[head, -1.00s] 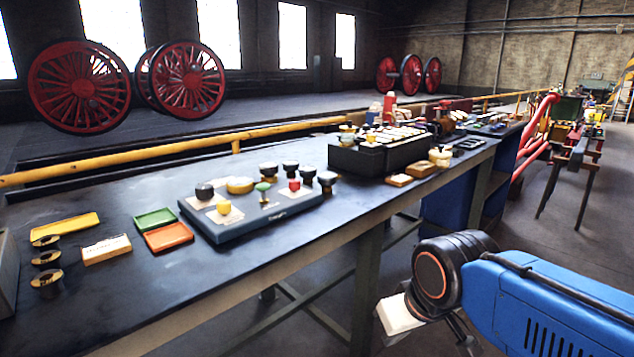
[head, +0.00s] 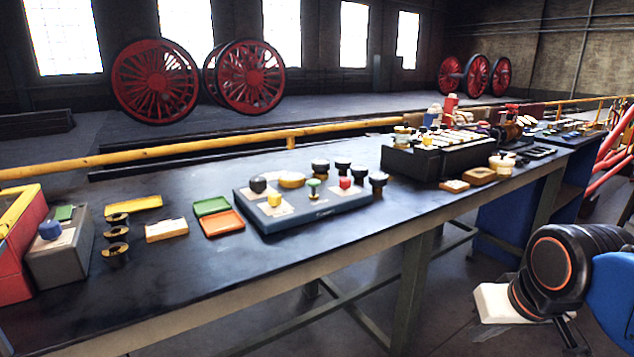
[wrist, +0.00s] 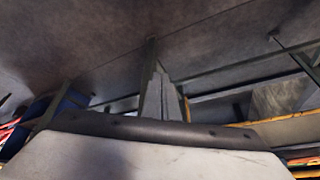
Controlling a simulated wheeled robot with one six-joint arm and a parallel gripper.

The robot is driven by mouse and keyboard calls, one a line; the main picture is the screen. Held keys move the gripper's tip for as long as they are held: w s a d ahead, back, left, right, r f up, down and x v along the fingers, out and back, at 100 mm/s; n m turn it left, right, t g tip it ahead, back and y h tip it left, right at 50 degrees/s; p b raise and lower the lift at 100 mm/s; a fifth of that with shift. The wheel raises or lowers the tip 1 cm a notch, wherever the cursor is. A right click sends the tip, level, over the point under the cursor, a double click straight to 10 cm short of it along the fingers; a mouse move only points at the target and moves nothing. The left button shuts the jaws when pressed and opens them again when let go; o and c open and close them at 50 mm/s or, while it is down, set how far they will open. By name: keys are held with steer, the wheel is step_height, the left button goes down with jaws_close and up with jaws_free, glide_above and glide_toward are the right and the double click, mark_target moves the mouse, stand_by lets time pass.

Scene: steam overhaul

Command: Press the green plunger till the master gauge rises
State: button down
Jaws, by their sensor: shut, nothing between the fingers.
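A green-capped plunger (head: 314,184) stands upright on a blue-grey panel (head: 318,219) on the dark workbench, among yellow, red and black knobs. No pressing contact shows on it. I cannot make out a master gauge or any reading in these views. My gripper (wrist: 163,95) is shut and empty in the wrist view, with the floor and bench frame beyond it. In the head view my arm is at the lower right, in front of the bench and well apart from the plunger.
Green and orange trays (head: 222,223) lie left of the panel. A grey box with a blue knob (head: 50,230) stands at the left end. A black case (head: 425,163) stands to the right. The bench's front edge and legs lie between my arm and the panel.

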steer(key=w+a+r+y, duration=0.1)
steer(key=w+a+r, duration=0.4)
steer(key=w+r, duration=0.45)
step_height(320, 180, up, 18)
steer(key=m+t+y, duration=0.1)
steer(key=t+y, duration=0.1)
steer(key=y, duration=0.3)
glide_above(317, 182)
steer(key=shift+a+f, duration=0.1)
steer(key=shift+f, duration=0.05)
steer(key=shift+f, duration=4.4)
steer(key=shift+f, duration=0.15)
steer(key=shift+f, duration=0.3)
